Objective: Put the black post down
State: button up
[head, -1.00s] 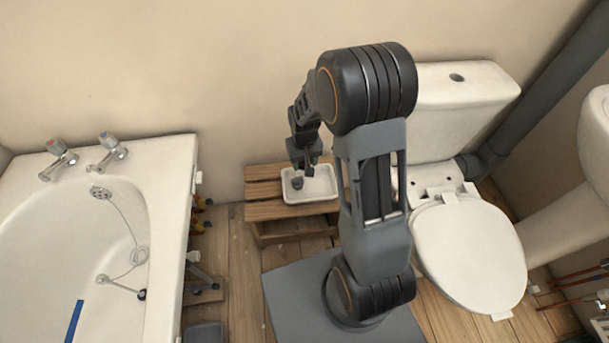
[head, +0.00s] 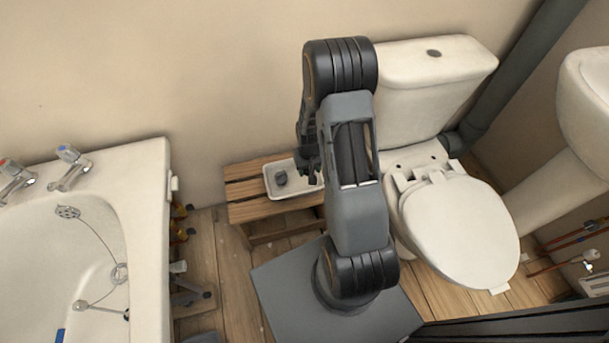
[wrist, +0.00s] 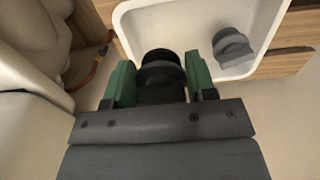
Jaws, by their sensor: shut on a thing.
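My gripper (wrist: 160,82) is shut on the black post (wrist: 161,70), which sits between its green fingers in the wrist view. The post's round dark top shows; its lower part is hidden by the gripper. Behind it is a white tray (wrist: 187,18), with the post overlapping the tray's near left part in that view. In the head view, my gripper (head: 311,172) is at the right side of the white tray (head: 272,194). The post cannot be told apart from the dark gripper there. I cannot tell its height above the tray.
A grey round fitting (wrist: 231,45) lies in the tray, also seen in the head view (head: 280,178). The tray stands on a slatted wooden stool (head: 245,190) against the wall. A bathtub (head: 145,200) is left; a toilet (head: 455,220) is right.

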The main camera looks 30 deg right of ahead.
jog(key=shift+w+d+f+b, duration=0.1)
jog(key=shift+w+f+b, duration=0.2)
jog(key=shift+w+f, duration=0.55)
jog(key=shift+w+f+b, duration=0.3)
jog(key=shift+w+f, duration=0.35)
jog(key=shift+f, duration=0.3)
jog(key=shift+w+f+b, duration=0.2)
jog(key=shift+f+b, duration=0.65)
jog(key=shift+f, duration=0.8)
jog(key=shift+f, duration=0.15)
jog(key=o, duration=0.9)
